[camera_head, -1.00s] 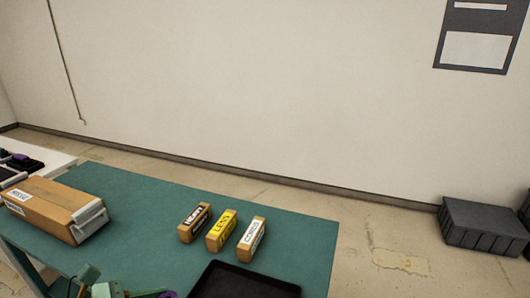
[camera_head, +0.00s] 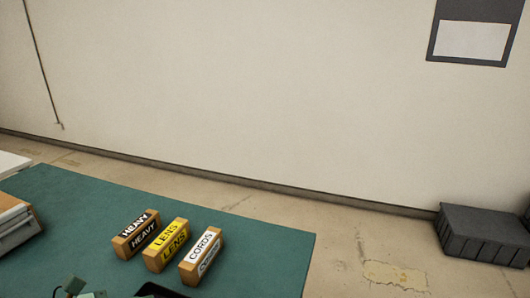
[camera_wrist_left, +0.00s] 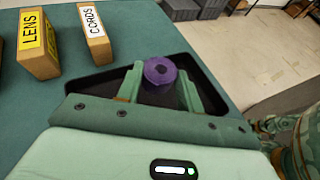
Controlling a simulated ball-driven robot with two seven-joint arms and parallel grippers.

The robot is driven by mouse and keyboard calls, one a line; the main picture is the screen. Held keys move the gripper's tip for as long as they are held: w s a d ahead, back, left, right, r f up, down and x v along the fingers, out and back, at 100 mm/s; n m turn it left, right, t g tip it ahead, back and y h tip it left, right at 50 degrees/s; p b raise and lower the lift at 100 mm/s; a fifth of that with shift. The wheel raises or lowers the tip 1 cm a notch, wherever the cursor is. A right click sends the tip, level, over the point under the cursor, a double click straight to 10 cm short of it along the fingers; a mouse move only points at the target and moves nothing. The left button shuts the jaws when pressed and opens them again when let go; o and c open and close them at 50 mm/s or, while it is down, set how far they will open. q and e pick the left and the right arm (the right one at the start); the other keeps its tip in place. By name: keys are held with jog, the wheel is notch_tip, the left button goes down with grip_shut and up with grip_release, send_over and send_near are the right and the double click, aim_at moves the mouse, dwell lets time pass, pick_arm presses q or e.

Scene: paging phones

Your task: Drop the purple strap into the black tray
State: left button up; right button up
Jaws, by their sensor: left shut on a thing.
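My left gripper (camera_wrist_left: 160,78) is shut on the purple strap in the left wrist view. The strap (camera_wrist_left: 160,71) shows as a purple rolled end between the two pale green fingers. The black tray (camera_wrist_left: 88,87) lies on the green table behind and below the fingers, which overlap it in this view. Whether the strap touches the tray floor cannot be told. In the head view only the tray's dark edge (camera_head: 160,291) shows at the bottom, and a bit of my left arm is at the lower left. My right gripper is not in view.
Blocks labelled HEAVY (camera_head: 136,235), LENS (camera_head: 167,246) and CORDS (camera_head: 202,257) stand on the green table (camera_head: 75,215). A grey crate (camera_head: 482,235) sits on the floor.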

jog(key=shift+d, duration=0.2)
pick_arm(q)
jog(key=o, duration=1)
jog(key=shift+f, duration=0.1)
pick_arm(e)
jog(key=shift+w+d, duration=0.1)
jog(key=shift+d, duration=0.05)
pick_arm(q)
jog(key=shift+o, duration=0.2)
jog(key=shift+s+a, duration=0.1)
jog(key=p+v, duration=0.2)
jog(key=v, duration=1.4)
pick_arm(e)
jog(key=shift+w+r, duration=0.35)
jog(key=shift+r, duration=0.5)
pick_arm(q)
jog(key=shift+s+a, duration=0.1)
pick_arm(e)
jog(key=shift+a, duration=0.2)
